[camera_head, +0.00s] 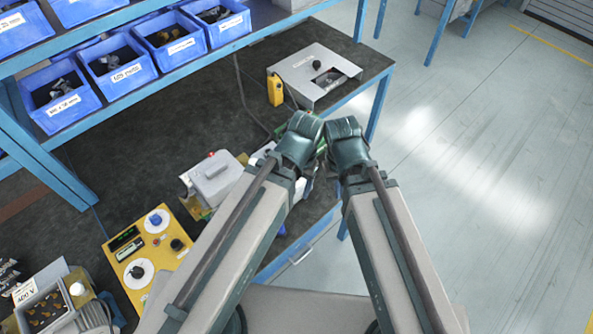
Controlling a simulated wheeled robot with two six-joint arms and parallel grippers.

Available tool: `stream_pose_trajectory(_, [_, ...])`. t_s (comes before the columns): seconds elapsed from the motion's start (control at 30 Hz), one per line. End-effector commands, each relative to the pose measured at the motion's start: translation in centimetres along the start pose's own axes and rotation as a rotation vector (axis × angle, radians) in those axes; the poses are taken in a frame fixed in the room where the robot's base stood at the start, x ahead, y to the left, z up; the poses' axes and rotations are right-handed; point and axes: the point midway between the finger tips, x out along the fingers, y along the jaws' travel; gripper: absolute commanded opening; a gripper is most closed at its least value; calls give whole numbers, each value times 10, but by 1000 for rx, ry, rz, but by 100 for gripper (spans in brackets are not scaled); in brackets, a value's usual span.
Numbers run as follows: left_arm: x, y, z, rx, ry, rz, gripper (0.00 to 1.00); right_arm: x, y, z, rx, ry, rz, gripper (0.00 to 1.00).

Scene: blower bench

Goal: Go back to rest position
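My two arms reach forward from the bottom of the head view, and their wrists come close together over the bench's front edge. My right wrist (348,145) and my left wrist (300,145) are side by side. The fingers of both grippers are mostly hidden below and behind the wrists, so I cannot tell whether they are open or shut. Small white, red and green parts show between the forearms, partly covered; I cannot tell what they are or whether a gripper touches them.
The dark bench (150,160) holds a yellow control panel (150,250), a grey device (215,180), a grey metal box (320,75) and a yellow handheld unit (275,90). Blue bins (120,70) line the shelf at upper left. The floor (480,180) at right is clear.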

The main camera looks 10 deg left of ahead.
Motion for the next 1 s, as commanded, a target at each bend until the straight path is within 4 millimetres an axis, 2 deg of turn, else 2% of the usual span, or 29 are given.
stream_pose_trajectory(0.17, [17, 2, -1, -1, 0, 0, 69, 17, -2, -1, -1, 0, 0, 0])
stream_pose_trajectory(0.27, [38, 3, -2, 1, 1, 0, 69, 38, -4, -2, -2, 0, 1, 0])
stream_pose_trajectory(0.5, [105, 9, -7, 6, 1, -1, 69, 105, -10, -6, -8, 1, 2, 0])
stream_pose_trajectory(0.6, [127, 11, -8, 8, 2, -2, 69, 127, -12, -8, -11, 1, 3, 0])
stream_pose_trajectory(0.7, [136, 12, -8, 10, 2, -2, 69, 136, -12, -8, -12, 1, 3, 0])
stream_pose_trajectory(1.0, [132, 12, -8, 10, 2, -2, 69, 132, -12, -8, -12, 1, 3, 0])
